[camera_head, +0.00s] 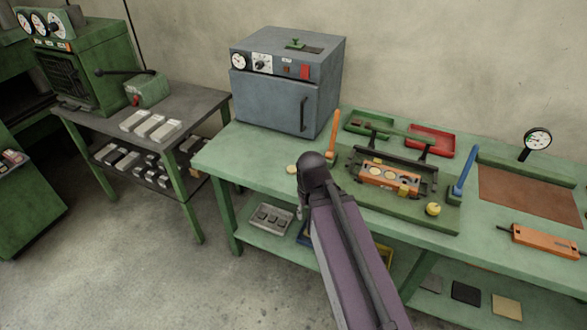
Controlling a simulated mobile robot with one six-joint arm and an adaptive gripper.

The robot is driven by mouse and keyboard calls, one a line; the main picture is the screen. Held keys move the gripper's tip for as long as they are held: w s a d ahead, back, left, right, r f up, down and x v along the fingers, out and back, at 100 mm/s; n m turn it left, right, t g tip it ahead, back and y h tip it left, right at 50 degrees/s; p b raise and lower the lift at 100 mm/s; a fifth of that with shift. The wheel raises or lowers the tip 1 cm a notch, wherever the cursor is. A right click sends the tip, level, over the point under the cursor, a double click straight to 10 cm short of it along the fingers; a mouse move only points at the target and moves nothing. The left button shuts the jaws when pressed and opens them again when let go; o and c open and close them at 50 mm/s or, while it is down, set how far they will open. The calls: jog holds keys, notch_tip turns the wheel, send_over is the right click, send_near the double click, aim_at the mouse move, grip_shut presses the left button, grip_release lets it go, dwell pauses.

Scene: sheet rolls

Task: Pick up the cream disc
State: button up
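A small cream disc (292,169) lies flat on the green bench top, just left of the dark rounded joint of my arm. Two more pale cream discs (376,172) sit in the orange block of the fixture on the bench. I cannot tell which disc the task means. My purple and dark arm reaches up from the bottom middle over the bench's front edge and hides part of the bench. I cannot make out my gripper's fingers in this view.
A grey-blue oven (285,85) stands behind the disc. An orange upright handle (333,132) and the dark-framed fixture are right of it. Green (370,122) and red (431,139) trays lie behind the fixture. A yellow knob (433,209) stands at the front. The bench's left front is clear.

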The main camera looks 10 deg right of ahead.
jog(key=o, duration=0.5)
jog(key=shift+w, duration=0.1)
jog(key=shift+c, duration=0.2)
jog(key=shift+o, duration=0.7)
jog(key=w+d+r+t+p, duration=0.1)
jog(key=w+r+t, duration=0.1)
jog(key=w, duration=1)
jog(key=w+r+t+p, duration=0.1)
jog(key=w+r+t, duration=0.1)
jog(key=w, duration=1)
jog(key=shift+d+n+t+p, duration=0.3)
jog(key=shift+d+p, duration=0.05)
jog(key=shift+f, duration=0.1)
jog(key=b, duration=0.8)
send_over(292, 169)
jog(key=s, duration=0.2)
jog(key=f, duration=0.7)
jog(key=shift+w+d+f, duration=0.1)
jog(key=shift+d+f, duration=0.1)
jog(key=shift+f, duration=0.15)
jog(key=shift+f, duration=0.1)
jog(key=b+x, duration=0.3)
jog(key=shift+s+a, duration=0.15)
jog(key=shift+s, duration=0.1)
jog(key=shift+b+x, duration=1)
jog(key=shift+x, duration=0.1)
